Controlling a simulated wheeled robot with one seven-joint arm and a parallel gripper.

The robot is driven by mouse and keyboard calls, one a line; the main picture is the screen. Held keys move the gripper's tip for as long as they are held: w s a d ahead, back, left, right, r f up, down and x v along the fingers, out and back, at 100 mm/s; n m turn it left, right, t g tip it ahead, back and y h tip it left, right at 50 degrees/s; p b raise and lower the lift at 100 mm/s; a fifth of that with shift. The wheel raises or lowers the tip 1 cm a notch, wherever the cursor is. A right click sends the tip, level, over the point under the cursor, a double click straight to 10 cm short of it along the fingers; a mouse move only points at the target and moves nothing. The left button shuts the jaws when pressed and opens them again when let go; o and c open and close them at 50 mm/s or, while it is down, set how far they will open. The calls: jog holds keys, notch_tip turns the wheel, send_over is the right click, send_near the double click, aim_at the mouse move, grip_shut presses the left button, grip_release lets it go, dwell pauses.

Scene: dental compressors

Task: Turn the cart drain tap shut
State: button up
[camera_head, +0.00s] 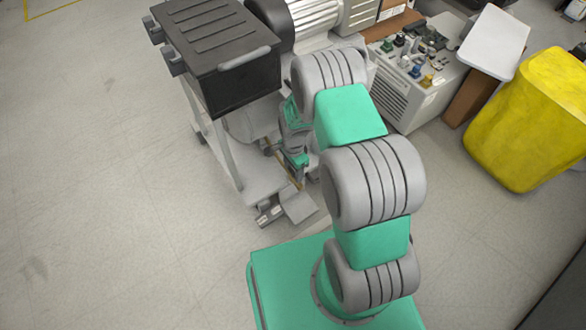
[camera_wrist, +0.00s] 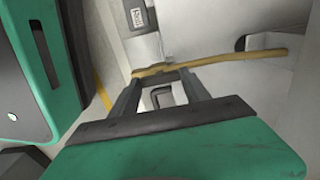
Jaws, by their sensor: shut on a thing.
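The cart (camera_head: 262,182) stands left of my arm, with a black ribbed box on top and a pale lower deck. A long brass-coloured bar, which looks like the cart drain tap's lever (camera_wrist: 245,61), runs across the upper part of the wrist view. My gripper (camera_wrist: 160,78) is at the left part of this bar, its fingers a little apart and shut on it. The exact contact at the fingertips is hard to see. In the head view my gripper (camera_head: 297,170) is low beside the cart, partly hidden by my arm. The tap's body is not clear.
The black box (camera_head: 215,45) with a grey handle rises above the cart. A motor (camera_head: 315,15) lies behind. A grey unit (camera_head: 410,95) with coloured fittings stands at the back right, near a yellow bin (camera_head: 530,120). The floor at left is clear.

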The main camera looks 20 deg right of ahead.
aim_at(293, 172)
dwell(0.5)
jog(key=o, duration=1.4)
notch_tip(293, 172, up, 8)
jog(key=p, duration=0.3)
jog(key=shift+f, duration=0.1)
